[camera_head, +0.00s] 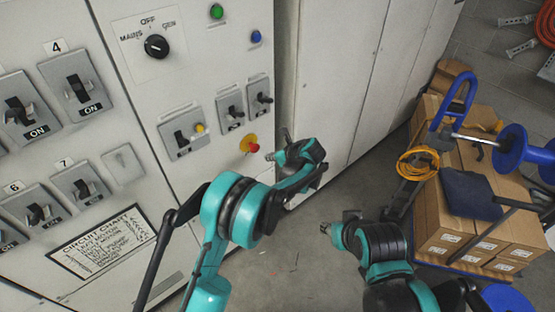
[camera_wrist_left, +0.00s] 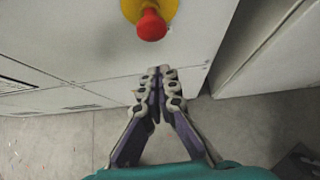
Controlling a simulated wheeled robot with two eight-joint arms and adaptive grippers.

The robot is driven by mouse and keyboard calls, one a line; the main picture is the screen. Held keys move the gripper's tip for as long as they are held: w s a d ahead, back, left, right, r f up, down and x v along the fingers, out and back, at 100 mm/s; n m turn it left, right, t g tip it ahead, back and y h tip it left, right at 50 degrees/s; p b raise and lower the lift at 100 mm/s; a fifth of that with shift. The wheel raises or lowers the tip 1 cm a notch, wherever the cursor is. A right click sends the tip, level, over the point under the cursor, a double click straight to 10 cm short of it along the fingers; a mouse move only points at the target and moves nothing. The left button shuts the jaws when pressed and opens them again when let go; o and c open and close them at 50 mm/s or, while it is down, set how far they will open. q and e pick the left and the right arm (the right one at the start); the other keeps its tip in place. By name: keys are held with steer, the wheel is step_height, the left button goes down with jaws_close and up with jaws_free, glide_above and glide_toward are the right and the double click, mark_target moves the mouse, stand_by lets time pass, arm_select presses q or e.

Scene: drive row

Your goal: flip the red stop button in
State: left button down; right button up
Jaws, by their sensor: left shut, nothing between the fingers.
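The red stop button (camera_head: 253,148) has a round red head on a yellow base, on the lower right of the grey cabinet front. It also shows in the left wrist view (camera_wrist_left: 151,25), at the top. My left gripper (camera_head: 270,157) is just to the right of the button in the head view. In the left wrist view its fingers (camera_wrist_left: 160,72) are together and empty, below the button, with a gap in the picture between tips and red head. My right arm reaches in at the lower middle, its gripper (camera_head: 326,229) small and unclear.
The cabinet carries a rotary switch (camera_head: 155,46), several toggle switches and a circuit chart (camera_head: 103,243). Green (camera_head: 216,11) and blue (camera_head: 256,37) lamps are above. Stacked cardboard boxes (camera_head: 440,215) and blue reels (camera_head: 508,150) stand at the right. Some floor between is clear.

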mark_target(253, 147)
arm_select(q)
steer(key=w+a, duration=0.1)
steer(key=w+a+b, duration=0.1)
steer(key=w, duration=0.1)
steer(key=shift+w+a, duration=0.2)
steer(key=shift+a, duration=0.15)
